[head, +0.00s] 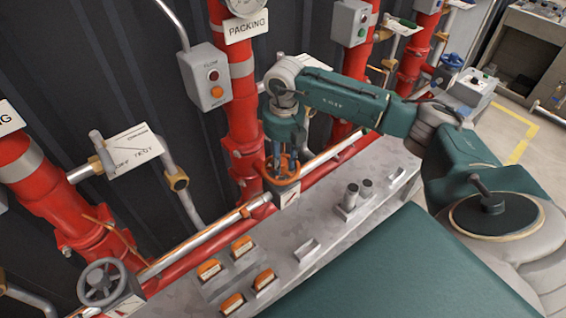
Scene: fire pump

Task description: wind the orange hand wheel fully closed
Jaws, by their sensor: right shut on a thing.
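The orange hand wheel (282,169) sits low in front of the middle red pipe, above a small white tag (290,197). My right arm comes in from the right and bends down over it. My right gripper (283,161) points down at the wheel from above and is shut on it. The gripper covers part of the wheel's hub and far rim. How far the wheel is turned cannot be told. My left gripper is not in the head view.
A grey hand wheel (101,282) is at the lower left. A grey bench (330,222) carries several orange-topped blocks and two short metal cylinders (351,195). A grey button box (205,77) hangs left of the middle red pipe (235,100). A silver pipe (205,235) runs along the bench's back.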

